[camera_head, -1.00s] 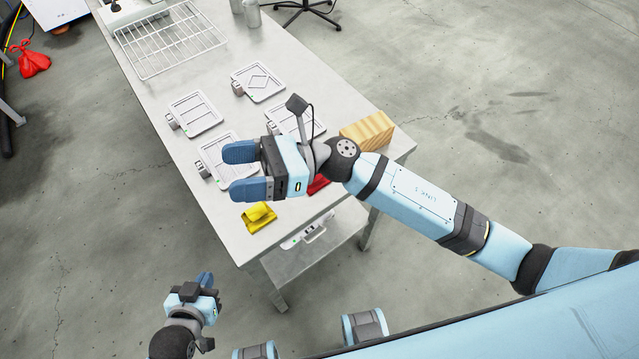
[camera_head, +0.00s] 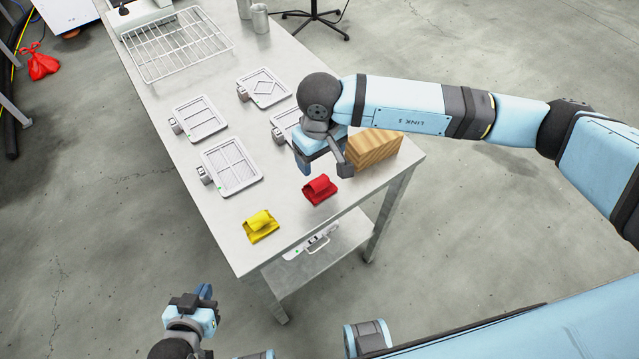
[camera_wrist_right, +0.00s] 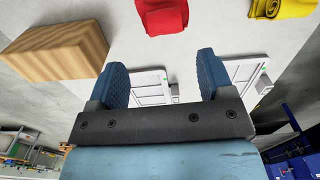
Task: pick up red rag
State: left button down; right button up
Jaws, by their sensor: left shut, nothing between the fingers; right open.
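The red rag (camera_head: 319,189) lies folded on the table near its front edge, right of the folded yellow rag (camera_head: 260,226). In the right wrist view the red rag (camera_wrist_right: 162,15) shows at the top, beyond the fingers. My right gripper (camera_head: 312,160) is above the table just behind the red rag, apart from it and partly hidden by its own wrist. In the right wrist view its two blue fingers (camera_wrist_right: 164,78) are spread with nothing between them. My left gripper (camera_head: 204,295) is low at the left, off the table, shut and empty.
A wooden block (camera_head: 372,150) stands close to the right of my right gripper. Several grey framed plates (camera_head: 231,166) lie on the table (camera_head: 215,240). A wire rack (camera_head: 178,45) is at the back. Table space around the rags is clear.

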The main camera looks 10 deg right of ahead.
aim_at(319, 181)
notch_tip(319, 181, down, 3)
jog(key=shift+f, duration=0.2)
jog(key=f, duration=0.1)
jog(key=f+p, duration=0.1)
jog(key=f, duration=0.1)
jog(key=f+p, duration=0.1)
jog(key=shift+s+a+f, duration=0.2)
jog(key=shift+s+f, duration=0.15)
jog(key=shift+s, duration=0.05)
jog(key=shift+f, duration=0.35)
jog(key=c, duration=1)
